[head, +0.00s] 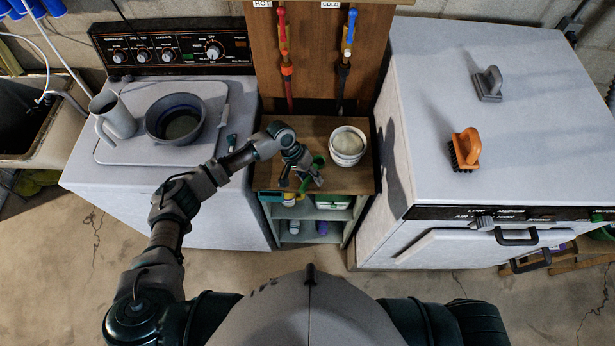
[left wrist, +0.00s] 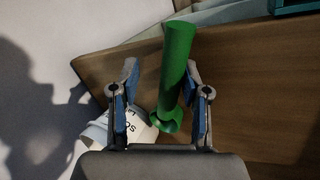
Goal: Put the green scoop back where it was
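The green scoop (left wrist: 178,65) shows in the left wrist view between the two fingers of my left gripper (left wrist: 165,85). It lies close to the right finger, with a gap to the left finger. In the head view my left gripper (head: 307,180) is over the front of the wooden shelf top, with parts of the green scoop (head: 318,161) beside it. The gripper is open around the scoop. A white tub (head: 347,143) with pale contents stands on the shelf top, right of the gripper; it also shows in the wrist view (left wrist: 122,128). My right gripper is out of view.
The wooden top (head: 358,181) sits between a washing machine (head: 120,185) and a large white appliance (head: 480,120). A pot (head: 175,120) and a grey jug (head: 113,115) stand on the left machine. Red and blue pipe valves rise behind. Shelves below hold several items.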

